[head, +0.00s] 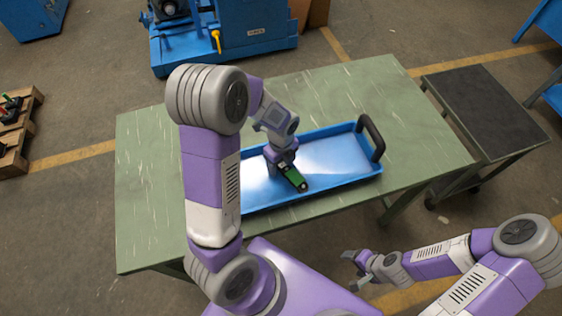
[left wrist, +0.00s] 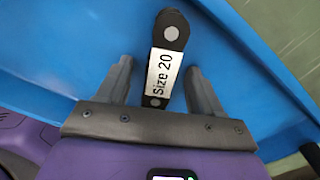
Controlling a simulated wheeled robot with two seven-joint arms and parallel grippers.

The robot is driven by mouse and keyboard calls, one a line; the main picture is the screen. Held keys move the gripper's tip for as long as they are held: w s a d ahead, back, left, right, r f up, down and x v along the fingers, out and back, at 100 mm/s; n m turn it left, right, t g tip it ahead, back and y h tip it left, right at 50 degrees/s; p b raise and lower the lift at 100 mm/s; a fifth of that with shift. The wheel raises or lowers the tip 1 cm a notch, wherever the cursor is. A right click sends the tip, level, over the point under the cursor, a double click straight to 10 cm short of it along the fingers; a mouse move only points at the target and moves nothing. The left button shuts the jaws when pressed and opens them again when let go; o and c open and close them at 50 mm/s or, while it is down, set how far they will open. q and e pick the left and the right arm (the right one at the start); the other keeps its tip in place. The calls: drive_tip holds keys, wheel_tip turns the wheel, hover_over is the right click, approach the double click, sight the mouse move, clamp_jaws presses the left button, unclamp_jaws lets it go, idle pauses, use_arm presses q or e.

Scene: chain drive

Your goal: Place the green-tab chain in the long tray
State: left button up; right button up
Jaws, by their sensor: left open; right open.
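The long blue tray (head: 345,157) lies on the green table, its left end hidden behind my left arm. The green-tab chain (head: 293,177) is over the tray floor, a green part with a dark end. In the left wrist view the chain (left wrist: 171,32) is dark with a white "Size 20" label, against the blue tray (left wrist: 90,35). My left gripper (head: 284,168) is open, with its fingers (left wrist: 158,80) on either side of the chain and gaps showing. Whether the chain rests fully on the floor is hard to tell. My right gripper (head: 355,267) is open and empty, off the table's front edge.
A black handle (head: 371,138) stands up at the tray's right end. The table (head: 400,100) is bare behind and right of the tray. A dark-topped cart (head: 485,110) stands to the right. A blue machine (head: 225,30) is behind the table.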

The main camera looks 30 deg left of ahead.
use_arm(q)
wheel_tip(320, 180, up, 12)
drive_tip(key=p, duration=0.3)
drive_tip(key=shift+r, duration=0.15)
drive_tip(key=shift+p, duration=0.3)
